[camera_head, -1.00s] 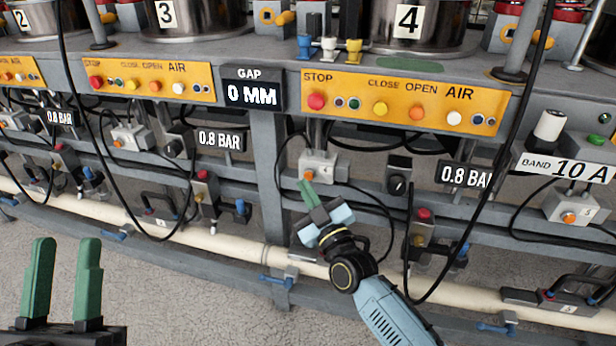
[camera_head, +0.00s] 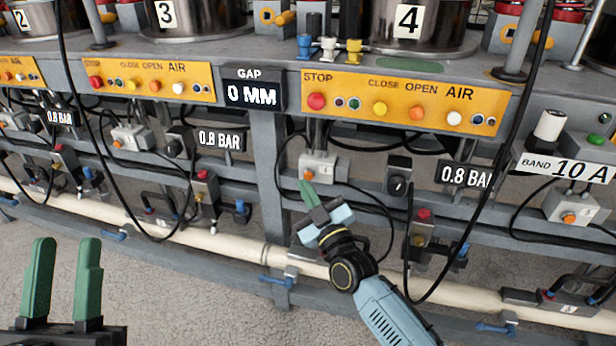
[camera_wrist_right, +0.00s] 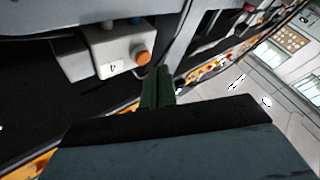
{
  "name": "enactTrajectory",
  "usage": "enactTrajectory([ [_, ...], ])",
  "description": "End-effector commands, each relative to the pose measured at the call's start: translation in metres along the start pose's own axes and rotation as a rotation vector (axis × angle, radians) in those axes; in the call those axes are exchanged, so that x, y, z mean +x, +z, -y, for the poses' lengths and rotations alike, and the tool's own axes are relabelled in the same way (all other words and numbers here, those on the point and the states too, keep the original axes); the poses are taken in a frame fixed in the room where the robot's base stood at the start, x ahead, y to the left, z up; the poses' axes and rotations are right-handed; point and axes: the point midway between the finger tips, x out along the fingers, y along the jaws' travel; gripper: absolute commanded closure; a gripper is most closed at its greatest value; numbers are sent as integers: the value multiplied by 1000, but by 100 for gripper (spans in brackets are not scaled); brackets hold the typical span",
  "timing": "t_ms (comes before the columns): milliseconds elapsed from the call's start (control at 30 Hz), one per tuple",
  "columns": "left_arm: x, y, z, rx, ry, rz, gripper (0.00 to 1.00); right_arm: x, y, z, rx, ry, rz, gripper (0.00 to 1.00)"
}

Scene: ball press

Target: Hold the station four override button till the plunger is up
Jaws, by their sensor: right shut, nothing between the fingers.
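The station four override button (camera_head: 308,175) is a small orange button on a grey box (camera_head: 323,165) under the station four panel. In the right wrist view the orange button (camera_wrist_right: 143,56) sticks out of a box (camera_wrist_right: 108,50) labelled 4. My right gripper (camera_head: 307,192) is shut and empty, its green fingertips just below the button in the head view. In the wrist view the fingertips (camera_wrist_right: 158,74) appear close beside the button; I cannot tell if they touch it. My left gripper (camera_head: 62,278) is open and empty at the lower left. I cannot make out the plunger.
The yellow station four panel (camera_head: 400,103) is above, beside a gap display (camera_head: 252,94) reading 0 MM. The pot (camera_head: 420,35) labelled 4 stands higher. Black cables hang around the box, with a dark knob (camera_head: 397,186) to its right. A cream pipe (camera_head: 235,245) runs below.

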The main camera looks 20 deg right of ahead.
Motion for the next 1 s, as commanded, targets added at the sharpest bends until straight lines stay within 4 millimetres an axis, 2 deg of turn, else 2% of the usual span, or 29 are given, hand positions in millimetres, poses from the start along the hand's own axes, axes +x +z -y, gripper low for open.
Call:
enactTrajectory([
  [1000,0,0,0,0,0,1,64,7,5,-5,-1,0,0,100],
])
